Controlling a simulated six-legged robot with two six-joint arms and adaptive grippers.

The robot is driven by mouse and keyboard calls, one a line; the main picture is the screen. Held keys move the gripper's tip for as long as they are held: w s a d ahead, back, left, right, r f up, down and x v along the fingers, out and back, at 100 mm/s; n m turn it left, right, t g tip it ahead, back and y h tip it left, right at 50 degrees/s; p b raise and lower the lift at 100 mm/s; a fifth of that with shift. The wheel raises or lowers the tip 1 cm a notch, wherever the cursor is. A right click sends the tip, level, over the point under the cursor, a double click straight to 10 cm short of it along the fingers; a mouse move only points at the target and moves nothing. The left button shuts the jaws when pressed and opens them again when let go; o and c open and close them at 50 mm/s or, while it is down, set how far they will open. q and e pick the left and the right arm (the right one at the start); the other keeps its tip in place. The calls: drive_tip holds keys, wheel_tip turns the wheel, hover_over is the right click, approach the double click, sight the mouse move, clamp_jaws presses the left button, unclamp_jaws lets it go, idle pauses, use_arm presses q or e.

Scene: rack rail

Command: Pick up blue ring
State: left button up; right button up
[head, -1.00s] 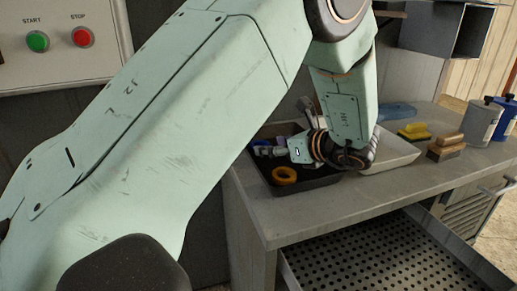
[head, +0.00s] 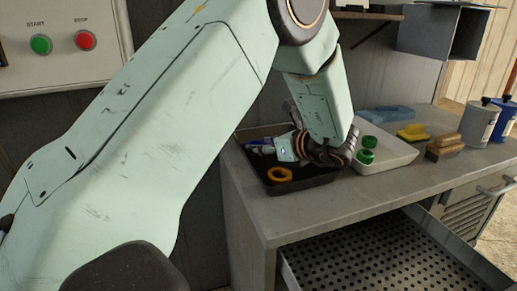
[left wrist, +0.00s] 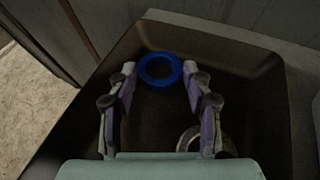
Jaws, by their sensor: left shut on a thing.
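The blue ring (left wrist: 160,70) lies at the far end of the dark tray (left wrist: 270,100) in the left wrist view. My left gripper (left wrist: 160,72) has its two fingers at opposite outer sides of the ring, shut on it. In the head view the left gripper (head: 258,148) is low over the dark tray's (head: 318,183) back left part, and its fingers mostly hide the ring there. I cannot tell whether the ring is clear of the tray floor. My right gripper is not in view.
An orange ring (head: 279,174) lies in the dark tray's front. A grey round piece (left wrist: 190,138) is partly hidden by a finger. A white tray (head: 398,158) with green rings (head: 366,156) stands to the right. An open perforated drawer is below.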

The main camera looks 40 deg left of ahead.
use_arm(q)
drive_tip(key=shift+d+f, duration=0.15)
drive_tip(key=shift+c, duration=1.1)
